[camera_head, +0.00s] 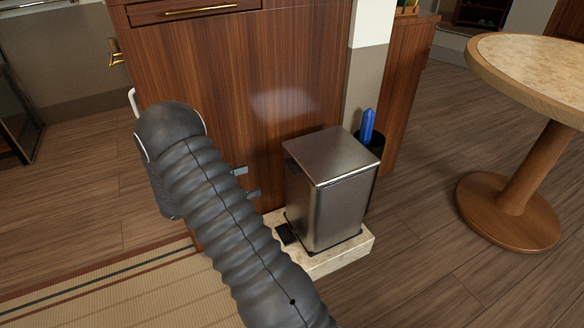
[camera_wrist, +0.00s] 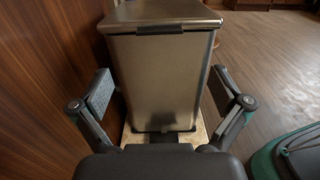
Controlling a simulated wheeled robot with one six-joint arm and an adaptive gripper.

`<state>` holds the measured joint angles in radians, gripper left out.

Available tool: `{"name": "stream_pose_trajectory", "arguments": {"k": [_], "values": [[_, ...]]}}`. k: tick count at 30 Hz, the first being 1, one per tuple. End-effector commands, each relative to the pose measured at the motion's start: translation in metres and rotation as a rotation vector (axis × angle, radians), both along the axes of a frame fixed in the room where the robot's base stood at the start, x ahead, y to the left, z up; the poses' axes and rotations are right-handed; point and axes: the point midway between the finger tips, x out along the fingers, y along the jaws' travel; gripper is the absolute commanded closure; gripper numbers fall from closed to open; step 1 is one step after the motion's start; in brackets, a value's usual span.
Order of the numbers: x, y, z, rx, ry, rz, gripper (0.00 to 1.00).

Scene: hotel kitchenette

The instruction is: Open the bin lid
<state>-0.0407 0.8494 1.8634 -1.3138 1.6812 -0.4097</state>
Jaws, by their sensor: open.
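The bin (camera_head: 325,205) is a brushed-metal box standing upright on a low stone slab. Its flat lid (camera_head: 330,154) lies shut on top. A black pedal (camera_head: 287,233) sticks out at the foot of the bin. In the wrist view the bin body (camera_wrist: 160,80) fills the middle, with the lid (camera_wrist: 160,12) at the top edge and a dark tab (camera_wrist: 160,29) under its front rim. My gripper (camera_head: 247,182) is open and empty, left of the bin in the head view. In the wrist view the fingers of my gripper (camera_wrist: 161,90) spread to either side of the bin, apparently without touching it.
A wooden cabinet (camera_head: 225,120) stands behind the bin. A black container (camera_head: 372,143) with a blue item (camera_head: 367,126) is close behind it. The stone slab (camera_head: 350,252) edges the floor. A round table (camera_head: 530,75) stands right; the floor between is clear.

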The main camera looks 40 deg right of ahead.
Motion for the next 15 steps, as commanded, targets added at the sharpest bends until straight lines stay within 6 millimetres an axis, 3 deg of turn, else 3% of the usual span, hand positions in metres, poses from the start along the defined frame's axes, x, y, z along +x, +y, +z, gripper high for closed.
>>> {"name": "stream_pose_trajectory", "arguments": {"k": [5, 15], "values": [[-0.002, -0.014, -0.001, -0.005, 0.007, 0.001, 0.00], [-0.017, -0.072, -0.001, -0.003, 0.007, -0.001, 0.00]]}}
